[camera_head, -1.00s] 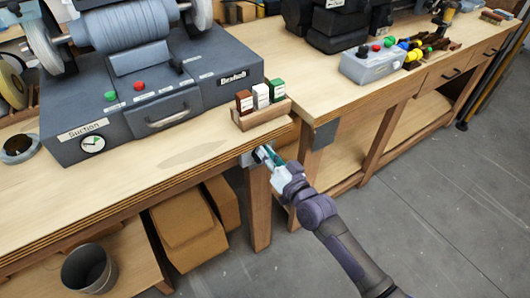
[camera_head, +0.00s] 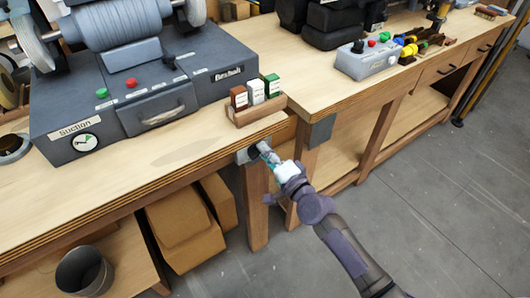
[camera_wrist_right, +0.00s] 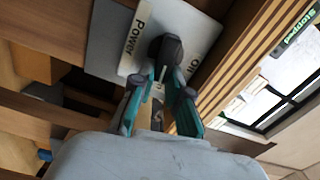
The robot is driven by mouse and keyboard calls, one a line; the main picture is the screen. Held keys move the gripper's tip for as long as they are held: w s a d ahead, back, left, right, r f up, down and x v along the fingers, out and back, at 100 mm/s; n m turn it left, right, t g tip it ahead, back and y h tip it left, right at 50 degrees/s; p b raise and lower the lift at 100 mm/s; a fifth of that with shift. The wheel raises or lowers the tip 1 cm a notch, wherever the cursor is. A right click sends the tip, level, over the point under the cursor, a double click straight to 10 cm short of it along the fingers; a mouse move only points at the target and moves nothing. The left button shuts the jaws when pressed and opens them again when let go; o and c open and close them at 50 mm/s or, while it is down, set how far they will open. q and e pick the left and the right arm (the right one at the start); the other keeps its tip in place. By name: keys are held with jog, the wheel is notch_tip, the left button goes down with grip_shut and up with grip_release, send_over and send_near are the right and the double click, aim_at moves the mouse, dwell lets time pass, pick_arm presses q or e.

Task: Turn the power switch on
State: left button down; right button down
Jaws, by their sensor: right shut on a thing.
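The power switch plate (camera_wrist_right: 130,62) is a light panel under the bench edge, marked "Power" and "On" in the right wrist view. In the head view the switch (camera_head: 243,156) is a small grey box at the bench corner, partly behind my gripper. A dark knob (camera_wrist_right: 167,50) stands out from the plate. My right gripper (camera_wrist_right: 164,75) has its teal fingers closed about this knob; it also shows in the head view (camera_head: 266,150). The knob's exact setting is hard to read. My left gripper is not in view.
The wooden bench (camera_head: 190,150) carries a grey grinder with a suction base (camera_head: 120,120) and a rack of small boxes (camera_head: 256,112). A bench leg (camera_head: 257,215) stands just below the switch. Cardboard boxes (camera_head: 185,235) sit underneath. Open floor lies at the right.

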jog(key=shift+f+m, duration=0.2)
jog(key=shift+m, duration=0.6)
jog(key=c, duration=1.1)
grip_release()
jog(key=shift+c, duration=0.2)
jog(key=v, duration=1.2)
